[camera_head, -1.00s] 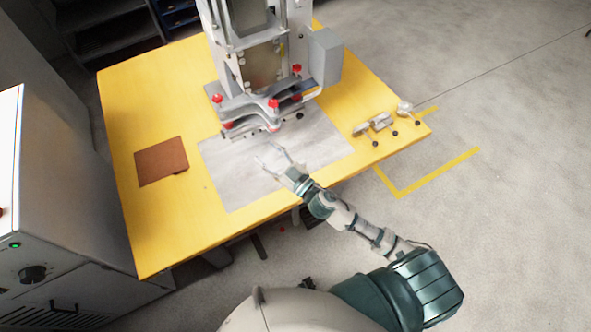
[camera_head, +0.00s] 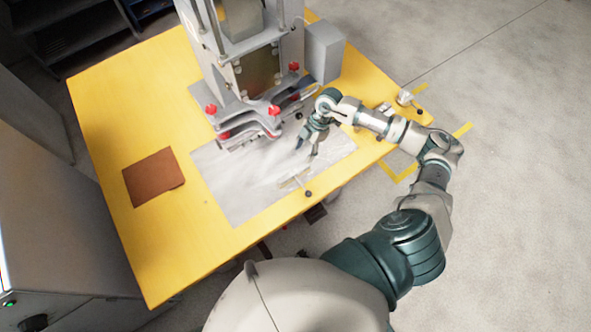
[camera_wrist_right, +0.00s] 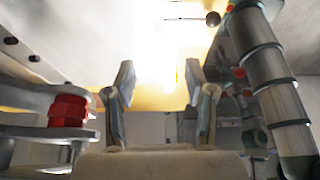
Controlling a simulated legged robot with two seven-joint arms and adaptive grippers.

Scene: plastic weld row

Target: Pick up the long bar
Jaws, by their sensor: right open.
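I cannot tell for sure which piece is the long bar. A slim metal piece with a rod and black knob (camera_head: 293,181) lies at the front of the grey sheet. A rod with a dark ball end (camera_wrist_right: 212,19) shows at the top of the right wrist view. My right gripper (camera_head: 307,150) is over the grey sheet, behind the slim piece and in front of the press. Its fingers (camera_wrist_right: 160,78) are apart in the right wrist view, with nothing between them. My left gripper is out of view.
The grey press (camera_head: 262,55) with red knobs stands close behind my right gripper. More small metal pieces (camera_head: 404,97) sit at the table's right corner, partly behind my arm. A brown pad (camera_head: 152,178) lies on the yellow table (camera_head: 110,100). The table's left side is mostly clear.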

